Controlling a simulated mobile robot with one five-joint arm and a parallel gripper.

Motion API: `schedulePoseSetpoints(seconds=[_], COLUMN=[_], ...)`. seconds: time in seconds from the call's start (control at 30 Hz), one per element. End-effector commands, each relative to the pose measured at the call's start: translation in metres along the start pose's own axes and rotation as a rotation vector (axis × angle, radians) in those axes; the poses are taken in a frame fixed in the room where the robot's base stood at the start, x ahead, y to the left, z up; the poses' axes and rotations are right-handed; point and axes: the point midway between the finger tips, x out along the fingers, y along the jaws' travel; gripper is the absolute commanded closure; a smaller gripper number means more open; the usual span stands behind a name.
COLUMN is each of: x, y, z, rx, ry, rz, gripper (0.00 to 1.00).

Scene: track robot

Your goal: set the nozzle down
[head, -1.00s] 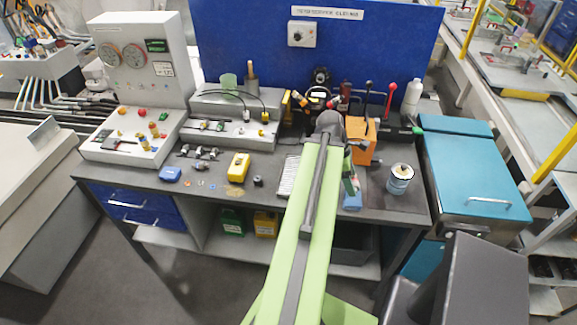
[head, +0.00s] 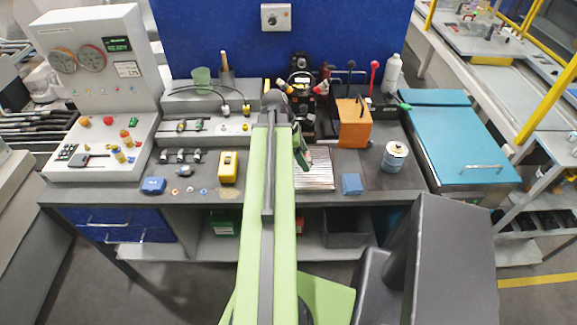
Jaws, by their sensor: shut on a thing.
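My green arm reaches forward over the grey workbench (head: 360,165), its raised joint near the back of the bench. My gripper (head: 303,157) is mostly hidden behind the arm; only a small dark green and black part shows at the arm's right edge, above the left side of a pale ribbed mat (head: 318,170). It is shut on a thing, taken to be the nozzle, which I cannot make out. Whether that thing touches the mat or bench cannot be told.
A yellow meter (head: 229,167) and a blue item (head: 153,185) lie left of the arm. An orange box (head: 354,124), a blue block (head: 352,184) and a tin (head: 395,157) stand right. Bare bench lies between the blue block and the tin.

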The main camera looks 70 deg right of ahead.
Motion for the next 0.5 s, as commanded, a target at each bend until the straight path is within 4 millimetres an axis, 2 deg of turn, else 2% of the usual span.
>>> schedulePoseSetpoints(seconds=[0.03,0.23,0.33,0.5], x=[0.011,0.018,0.017,0.015], y=[0.008,0.025,0.029,0.03], z=[-0.021,-0.077,-0.092,-0.097], rx=[-0.006,-0.011,-0.011,-0.01], ry=[0.0,-0.001,-0.001,-0.001], rz=[0.002,0.004,0.005,0.004], gripper=[0.85,0.85,0.85,0.85])
